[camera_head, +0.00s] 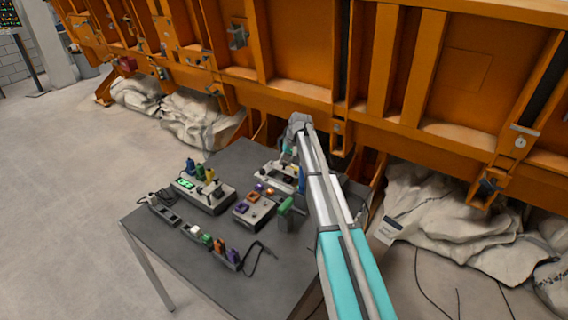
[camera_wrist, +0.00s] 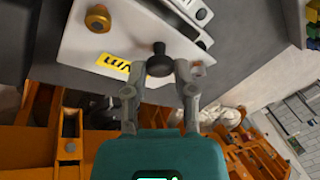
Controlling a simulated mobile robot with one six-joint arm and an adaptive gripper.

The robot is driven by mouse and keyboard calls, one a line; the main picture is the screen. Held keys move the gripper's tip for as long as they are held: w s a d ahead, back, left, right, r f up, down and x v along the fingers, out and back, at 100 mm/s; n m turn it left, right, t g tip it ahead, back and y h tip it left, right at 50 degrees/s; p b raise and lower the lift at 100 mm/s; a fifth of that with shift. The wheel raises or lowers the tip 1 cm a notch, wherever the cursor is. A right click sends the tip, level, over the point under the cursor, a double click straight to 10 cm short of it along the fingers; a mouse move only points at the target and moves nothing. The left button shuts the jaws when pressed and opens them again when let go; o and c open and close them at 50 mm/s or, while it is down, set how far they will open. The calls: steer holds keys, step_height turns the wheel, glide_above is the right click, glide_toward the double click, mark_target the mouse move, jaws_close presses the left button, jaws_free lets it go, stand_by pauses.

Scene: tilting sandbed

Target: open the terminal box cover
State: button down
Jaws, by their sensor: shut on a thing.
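A pale grey plate (camera_wrist: 130,35), which looks like the terminal box cover, fills the upper part of the wrist view. It carries a black round knob (camera_wrist: 159,60), a brass-coloured knob (camera_wrist: 98,18) and a yellow label (camera_wrist: 112,64) with black lettering. My gripper (camera_wrist: 161,72) is shut on the black knob, with one finger on each side. In the head view my gripper (camera_head: 289,153) reaches down to a pale box (camera_head: 268,170) at the table's far edge. My arm partly hides that spot. I cannot tell how far the cover is raised.
The dark table (camera_head: 190,255) also bears a grey box with green lights (camera_head: 205,196), a smaller box with purple buttons (camera_head: 252,210) and a power strip (camera_head: 222,251) with coloured plugs. An orange steel frame (camera_head: 290,60) stands close behind.

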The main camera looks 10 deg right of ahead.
steer(key=shift+w+d+r+p, duration=0.45)
steer(key=shift+w+d+r, duration=0.1)
steer(key=shift+r, duration=0.15)
steer(key=shift+w+d+r+g+y+p, duration=0.25)
steer(key=shift+w+d+r+y, duration=0.1)
steer(key=shift+w+d, duration=0.2)
steer(key=shift+w+d+r+g+y+p, duration=0.1)
steer(key=shift+w+d+r+g+y, duration=0.2)
steer(key=shift+w+d, duration=0.25)
steer(key=shift+w+d+r, duration=0.3)
steer(key=shift+w+d, duration=0.05)
steer(key=shift+d, duration=0.2)
steer(key=w+d, duration=0.2)
steer(key=shift+w+d+f, duration=0.2)
steer(key=shift+w+d, duration=0.05)
steer(key=shift+w, duration=0.05)
steer(key=c, duration=1.4)
jaws_free()
steer(key=shift+w+d+f, duration=0.15)
steer(key=shift+d+f, duration=0.05)
steer(key=c, duration=1.2)
jaws_free()
steer(key=shift+o, duration=1.3)
steer(key=shift+s+a+r, duration=0.15)
steer(key=shift+s, duration=0.05)
steer(key=o, duration=0.5)
steer(key=shift+w, duration=0.1)
steer(key=shift+a, duration=0.1)
